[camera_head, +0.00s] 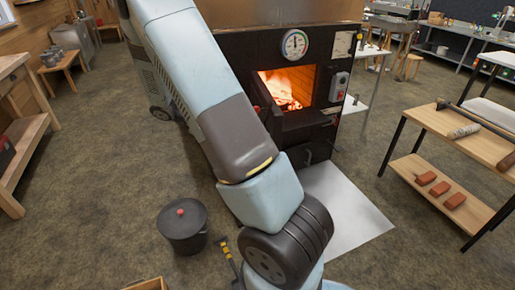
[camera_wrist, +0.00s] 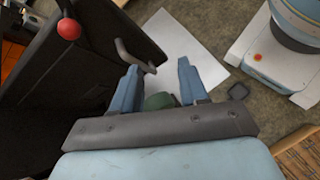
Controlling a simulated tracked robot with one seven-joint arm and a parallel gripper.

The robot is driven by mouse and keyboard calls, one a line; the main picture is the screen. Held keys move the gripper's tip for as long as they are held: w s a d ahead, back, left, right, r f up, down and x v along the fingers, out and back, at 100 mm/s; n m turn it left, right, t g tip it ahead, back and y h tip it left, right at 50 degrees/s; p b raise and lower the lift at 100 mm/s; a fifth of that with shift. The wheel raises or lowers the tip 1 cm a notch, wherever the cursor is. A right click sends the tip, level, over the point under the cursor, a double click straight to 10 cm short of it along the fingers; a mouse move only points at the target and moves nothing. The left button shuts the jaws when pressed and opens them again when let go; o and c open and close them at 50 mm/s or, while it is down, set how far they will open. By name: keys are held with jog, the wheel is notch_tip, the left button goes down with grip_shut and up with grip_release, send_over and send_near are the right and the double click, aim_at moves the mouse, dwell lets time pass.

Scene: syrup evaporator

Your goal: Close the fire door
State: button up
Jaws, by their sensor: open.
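The fire door (camera_head: 308,124) stands open at the front of the black evaporator, and flames show in the opening behind it. In the wrist view the black door panel (camera_wrist: 85,75) fills the left side. A grey bar handle (camera_wrist: 131,54) sticks out by its edge. My gripper (camera_wrist: 158,78) is open, its two blue fingers apart. The left finger is close to the lower end of the handle; I cannot tell whether they touch. No door part shows clearly between the fingers. In the head view my arm hides the gripper.
A red knob (camera_wrist: 69,28) stands out at the upper left of the wrist view. A black lidded pot (camera_head: 184,228) is on the floor left of my arm. A pale floor sheet (camera_head: 345,208) lies before the evaporator. A wooden bench (camera_head: 470,138) stands right.

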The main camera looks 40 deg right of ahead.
jog(key=w+d+f+n+h, duration=0.3)
jog(key=f+n+h, duration=0.1)
jog(key=f, duration=0.4)
jog(key=w+d+f+n+h, duration=0.2)
jog(key=f+n+h, duration=0.15)
jog(key=f, duration=0.55)
jog(key=shift+t+h, duration=0.25)
jog(key=shift+t, duration=0.15)
jog(key=x, duration=1.3)
jog(key=shift+w+d+r, duration=0.1)
jog(key=shift+d+r, duration=0.1)
jog(key=shift+d, duration=0.25)
jog(key=shift+c, duration=0.4)
grip_shut()
